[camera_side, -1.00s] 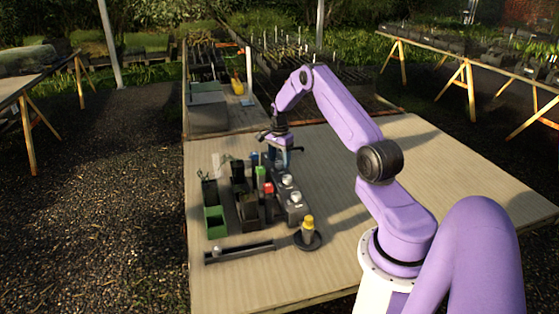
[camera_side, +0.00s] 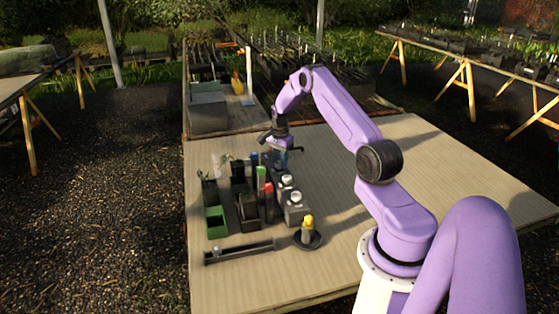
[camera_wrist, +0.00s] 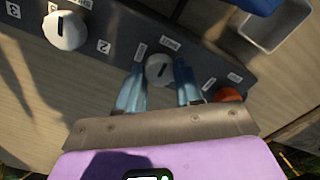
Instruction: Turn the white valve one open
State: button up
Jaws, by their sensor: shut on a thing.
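The white valve one (camera_wrist: 160,70) is a round knob with a dark pointer line, on a dark panel (camera_wrist: 115,15). In the wrist view it sits between the two blue fingers of my gripper (camera_wrist: 160,88), which is shut on it. The pointer runs roughly up and down in that view. In the side view my gripper (camera_side: 281,158) is down at the far end of the panel and hides this knob. A second white knob (camera_wrist: 66,30) sits to the left, near a "2".
A red-orange round part (camera_wrist: 228,95) lies right of the fingers, partly covered. A grey-walled bin (camera_wrist: 246,32) stands beyond the panel. In the side view, a green bin (camera_side: 216,222), a black rail (camera_side: 239,252) and a yellow-topped piece (camera_side: 309,222) stand nearer the camera. The board's right side is clear.

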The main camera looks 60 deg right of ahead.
aim_at(279, 162)
jog(key=n, duration=0.3)
jog(key=shift+n, duration=0.4)
jog(key=n, duration=0.4)
jog(key=shift+n, duration=0.3)
jog(key=n, duration=0.4)
jog(key=shift+n, duration=0.3)
jog(key=shift+w+a+n, duration=0.1)
jog(key=shift+n, duration=2)
jog(key=o, duration=1)
jog(key=shift+o, duration=0.2)
notch_tip(279, 162, up, 18)
jog(key=shift+f, duration=0.25)
